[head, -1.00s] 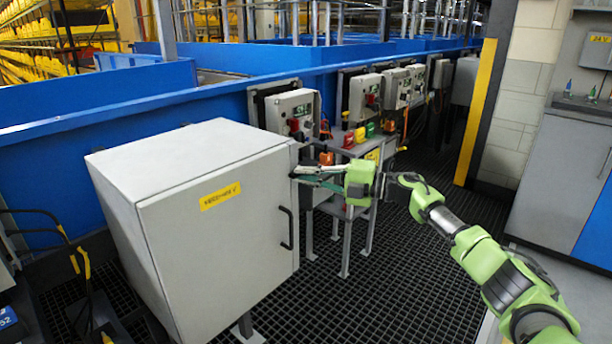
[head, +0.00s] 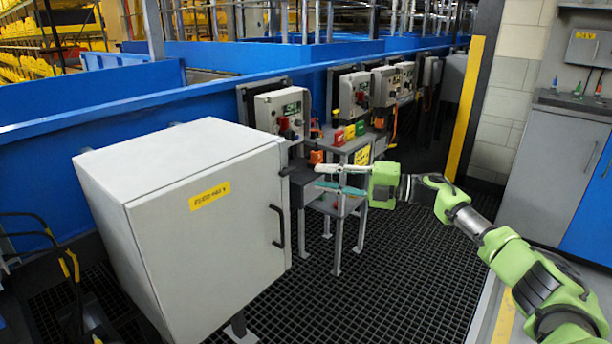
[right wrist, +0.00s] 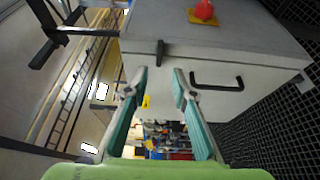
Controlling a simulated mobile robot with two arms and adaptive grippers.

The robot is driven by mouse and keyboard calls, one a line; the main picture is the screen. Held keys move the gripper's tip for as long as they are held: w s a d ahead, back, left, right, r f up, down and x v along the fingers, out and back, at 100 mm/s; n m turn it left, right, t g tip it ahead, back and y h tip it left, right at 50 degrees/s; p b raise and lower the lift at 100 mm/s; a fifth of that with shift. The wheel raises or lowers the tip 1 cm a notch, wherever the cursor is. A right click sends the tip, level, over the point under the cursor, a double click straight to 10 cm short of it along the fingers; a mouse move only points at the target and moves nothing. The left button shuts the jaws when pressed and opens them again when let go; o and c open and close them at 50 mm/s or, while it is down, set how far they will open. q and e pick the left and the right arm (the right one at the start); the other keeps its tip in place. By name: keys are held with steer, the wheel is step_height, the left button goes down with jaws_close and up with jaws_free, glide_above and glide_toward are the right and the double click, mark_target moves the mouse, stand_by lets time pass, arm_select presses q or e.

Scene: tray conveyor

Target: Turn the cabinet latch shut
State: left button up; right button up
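The grey cabinet (head: 215,250) stands at left in the head view, its door appearing closed, with a yellow label (head: 209,196) and a black handle (head: 279,227). In the right wrist view the cabinet (right wrist: 260,45) shows the handle (right wrist: 217,84), a short black bar (right wrist: 160,53) across an edge, and a red knob on a yellow plate (right wrist: 203,13). I cannot tell for certain which part is the latch. My right gripper (head: 317,176) is open and empty, just right of the cabinet in the picture; its fingertips (right wrist: 161,71) appear apart from it. My left gripper is out of view.
A small stand (head: 340,205) with control boxes (head: 283,113) behind it is close beyond my right gripper. A blue conveyor wall (head: 120,115) runs behind the cabinet. The dark grating floor (head: 400,265) is open at centre right. A yellow-edged post (head: 465,110) stands farther back.

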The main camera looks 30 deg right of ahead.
steer(key=shift+v, duration=2.05)
